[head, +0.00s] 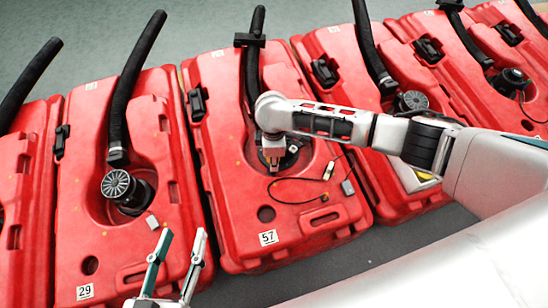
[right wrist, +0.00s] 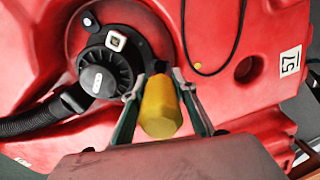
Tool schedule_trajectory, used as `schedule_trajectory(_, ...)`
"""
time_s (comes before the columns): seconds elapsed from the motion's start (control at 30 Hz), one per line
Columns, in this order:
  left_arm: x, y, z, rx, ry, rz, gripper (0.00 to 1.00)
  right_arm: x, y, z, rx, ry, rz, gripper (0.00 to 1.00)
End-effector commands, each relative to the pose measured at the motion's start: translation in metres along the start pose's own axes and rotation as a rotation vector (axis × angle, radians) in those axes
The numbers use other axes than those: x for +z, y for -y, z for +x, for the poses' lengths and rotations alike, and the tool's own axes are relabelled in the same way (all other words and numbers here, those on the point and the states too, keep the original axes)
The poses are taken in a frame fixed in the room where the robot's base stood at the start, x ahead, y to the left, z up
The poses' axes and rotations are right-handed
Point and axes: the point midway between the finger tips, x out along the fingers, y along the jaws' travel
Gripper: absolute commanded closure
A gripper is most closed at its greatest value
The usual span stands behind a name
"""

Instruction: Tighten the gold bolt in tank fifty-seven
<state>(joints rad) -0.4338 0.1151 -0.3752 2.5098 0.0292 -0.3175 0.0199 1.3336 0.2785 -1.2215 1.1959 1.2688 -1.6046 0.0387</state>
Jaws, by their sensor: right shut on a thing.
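Tank fifty-seven (head: 300,222) is the red tank in the middle of the head view, with its white "57" label near its front edge. The label also shows at the right of the right wrist view (right wrist: 290,60). The gold bolt (right wrist: 162,108) is a thick yellow-gold, faceted piece beside the tank's round black motor cap (right wrist: 97,80). My right gripper (right wrist: 160,80) is shut on it, one finger on each side. The bolt's far end is hidden. In the head view my right gripper (head: 273,160) is over the tank's round recess. My left gripper (head: 178,250) is open and empty.
A black hose (head: 251,70) rises from tank fifty-seven, and a thin black cord (head: 300,202) lies on it. Tank 29 (head: 80,240) stands to the left, with more red tanks on both sides. Grey floor (head: 300,275) is clear in front.

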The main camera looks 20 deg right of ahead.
Motion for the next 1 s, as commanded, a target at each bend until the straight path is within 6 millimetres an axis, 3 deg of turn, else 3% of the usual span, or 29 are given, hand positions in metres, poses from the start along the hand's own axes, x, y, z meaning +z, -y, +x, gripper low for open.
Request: schedule_trajectory(1.0, -0.0093, -0.0003, -0.0001, 0.000, -0.016, 0.005, 0.60, -0.0014, -0.0013, 0.0035, 0.002, -0.002, 0.000, 1.00)
